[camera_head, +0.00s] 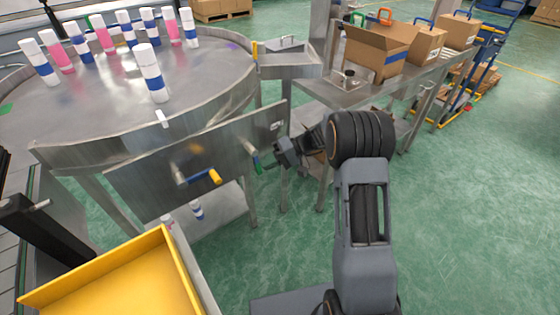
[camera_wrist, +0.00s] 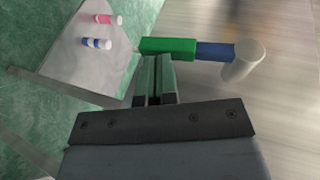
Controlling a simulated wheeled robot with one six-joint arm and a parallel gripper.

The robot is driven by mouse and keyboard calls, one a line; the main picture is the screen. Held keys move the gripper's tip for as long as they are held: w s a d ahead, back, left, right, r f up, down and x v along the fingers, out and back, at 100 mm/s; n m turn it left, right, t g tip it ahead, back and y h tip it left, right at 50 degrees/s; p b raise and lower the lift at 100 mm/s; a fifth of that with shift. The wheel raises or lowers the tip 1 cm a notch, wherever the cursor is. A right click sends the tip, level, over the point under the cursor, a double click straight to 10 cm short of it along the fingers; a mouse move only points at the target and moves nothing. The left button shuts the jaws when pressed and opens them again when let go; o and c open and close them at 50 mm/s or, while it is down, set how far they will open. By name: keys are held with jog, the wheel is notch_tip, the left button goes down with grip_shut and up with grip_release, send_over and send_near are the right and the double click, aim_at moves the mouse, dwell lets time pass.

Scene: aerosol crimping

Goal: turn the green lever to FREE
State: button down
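The green lever (camera_head: 257,161) is on the right part of the upright steel panel below the round table. In the wrist view the lever (camera_wrist: 168,46) has a green grip, a blue section and a pale round pivot end at right. My gripper (camera_head: 270,162) is just right of the lever in the head view. In the wrist view my gripper's fingers (camera_wrist: 155,62) lie side by side with only a thin gap, and look shut. Their tips are at the edge of the green grip; I cannot tell if they touch it. A small label (camera_head: 276,126) above the lever is unreadable.
A yellow-gripped lever (camera_head: 200,178) is left on the same panel (camera_head: 140,188). Several cans stand on the round steel table (camera_head: 110,95). A yellow tray (camera_head: 120,275) is front left. A bench (camera_head: 345,98) with boxes is behind my arm.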

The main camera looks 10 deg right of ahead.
jog(key=shift+s+a+f+b, duration=0.2)
jog(key=shift+a+f+b, duration=0.1)
jog(key=shift+a, duration=0.05)
jog(key=shift+s+a+f, duration=0.1)
jog(key=shift+s+a, duration=0.05)
jog(key=shift+a, duration=0.05)
dwell(0.4)
jog(key=shift+d, duration=0.1)
jog(key=w+d, duration=0.3)
jog(key=d, duration=1)
jog(key=shift+w+d, duration=0.15)
jog(key=shift+d, duration=0.2)
